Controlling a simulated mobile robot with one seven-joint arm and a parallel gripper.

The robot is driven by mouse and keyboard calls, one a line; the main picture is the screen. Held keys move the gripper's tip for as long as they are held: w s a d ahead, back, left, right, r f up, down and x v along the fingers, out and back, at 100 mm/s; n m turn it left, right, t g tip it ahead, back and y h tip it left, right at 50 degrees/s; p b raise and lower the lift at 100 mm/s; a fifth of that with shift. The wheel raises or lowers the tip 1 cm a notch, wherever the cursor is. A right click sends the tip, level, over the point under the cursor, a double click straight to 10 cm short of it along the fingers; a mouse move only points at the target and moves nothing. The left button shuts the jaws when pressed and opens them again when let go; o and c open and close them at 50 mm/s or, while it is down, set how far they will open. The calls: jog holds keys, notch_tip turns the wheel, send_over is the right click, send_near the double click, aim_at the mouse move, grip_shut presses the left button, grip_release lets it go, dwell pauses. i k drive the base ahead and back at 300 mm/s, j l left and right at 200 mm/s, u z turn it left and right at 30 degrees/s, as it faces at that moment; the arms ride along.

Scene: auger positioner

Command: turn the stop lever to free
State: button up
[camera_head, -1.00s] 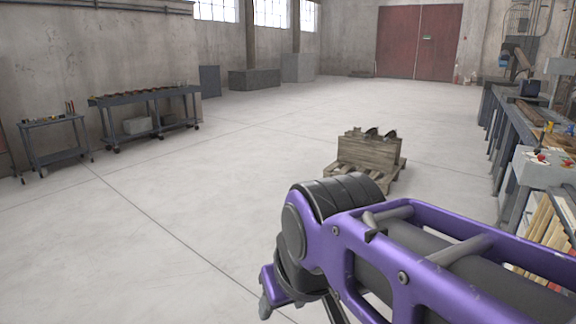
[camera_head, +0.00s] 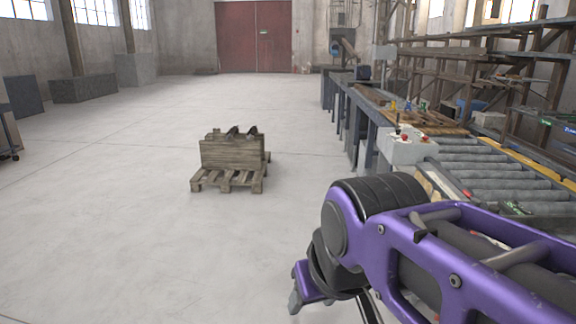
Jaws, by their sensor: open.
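My gripper (camera_head: 298,300) hangs at the bottom of the view, below my purple and black arm. Only part of it shows, it is open, and I see nothing held in it. A stop lever cannot be made out for certain. A grey control box (camera_head: 398,149) with red knobs or buttons stands at the near end of the long bench, beside a roller conveyor (camera_head: 480,160). Small blue and yellow parts (camera_head: 408,105) stand on the bench behind the box, too small to identify. My gripper is well apart from the box and bench, over open floor.
A wooden pallet (camera_head: 228,182) with a wooden crate (camera_head: 232,153) stands on the floor ahead. The long bench (camera_head: 345,112) runs back along the right, with timber racks (camera_head: 500,60) behind. Red double doors (camera_head: 254,37) close the far wall.

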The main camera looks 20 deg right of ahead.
aim_at(475, 202)
jog(key=i+l+z, duration=0.1)
jog(key=i+z, duration=0.7)
jog(key=z, duration=0.2)
